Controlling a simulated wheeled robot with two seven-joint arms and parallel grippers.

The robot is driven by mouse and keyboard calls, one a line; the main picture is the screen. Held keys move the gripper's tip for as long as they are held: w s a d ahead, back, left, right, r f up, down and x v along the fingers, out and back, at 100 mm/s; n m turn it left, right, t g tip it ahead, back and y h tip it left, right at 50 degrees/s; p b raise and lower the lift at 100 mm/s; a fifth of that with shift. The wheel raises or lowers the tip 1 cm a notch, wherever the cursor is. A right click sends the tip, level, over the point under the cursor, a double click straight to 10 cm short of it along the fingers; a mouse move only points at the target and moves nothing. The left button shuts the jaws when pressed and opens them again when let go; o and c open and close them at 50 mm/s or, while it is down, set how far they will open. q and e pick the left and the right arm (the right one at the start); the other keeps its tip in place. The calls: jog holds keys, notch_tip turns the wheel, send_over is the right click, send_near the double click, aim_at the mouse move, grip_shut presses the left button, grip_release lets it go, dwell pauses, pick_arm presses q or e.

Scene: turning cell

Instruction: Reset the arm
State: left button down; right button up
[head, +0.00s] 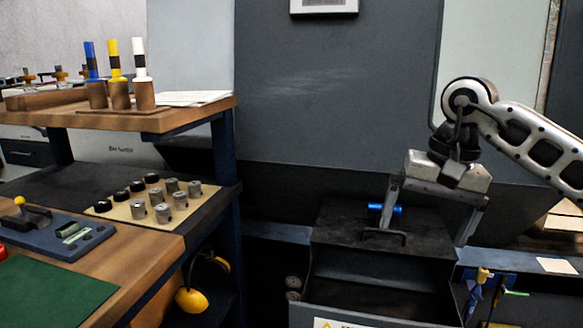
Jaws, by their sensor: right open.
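My right arm comes in from the right. Its gripper (424,232) points down with its two fingers wide apart, over the top of a dark metal box. Nothing is held between the fingers. A small blue cylinder (396,210) lies on the box near the left finger, which hides part of the view there. I cannot tell whether the finger touches it. My left gripper is not in view.
The dark box (335,222) has a handle on top and an open front compartment. A workbench at left bears metal parts on a tan board (118,211), a blue device (50,240) and a green mat (50,295). Yellow ear defenders (192,301) hang below. Colored tools hang at lower right.

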jog(key=s+a+f+m+g+y, duration=0.1)
jog(key=s+a+f+y, duration=0.15)
jog(key=a, duration=0.35)
jog(key=s+a+f+m+g+y, duration=0.2)
jog(key=s+a+y, duration=0.15)
jog(key=a, duration=0.25)
jog(key=s+a+f+m+g+y, duration=0.1)
jog(key=s+a+f+y, duration=0.2)
jog(key=a, duration=0.4)
jog(key=s+a+r+m+t+y, duration=0.2)
jog(key=a+r+m+y, duration=0.25)
jog(key=m+y, duration=0.7)
jog(key=w+d+f+m+t+h, duration=0.1)
jog(key=d+f+m+t+h, duration=0.2)
jog(key=m+t, duration=0.55)
jog(key=w+d+f+m+t+h+p, duration=0.1)
jog(key=d+f+m+t+h, duration=0.25)
jog(key=m, duration=1.05)
jog(key=w+d+f+m+t+h, duration=0.2)
jog(key=f+m+t+h, duration=0.15)
jog(key=m+t, duration=0.6)
jog(key=s+d+f+m+g+h, duration=0.4)
jog(key=s+f+m+g, duration=0.1)
jog(key=f+m, duration=0.4)
jog(key=s+d+f+m+g+h, duration=0.4)
jog(key=s+f+m, duration=0.4)
jog(key=f+m, duration=0.1)
jog(key=shift+s+f+m+g+p, duration=0.15)
jog(key=shift+s+m+g+p, duration=0.2)
jog(key=shift+m, duration=0.4)
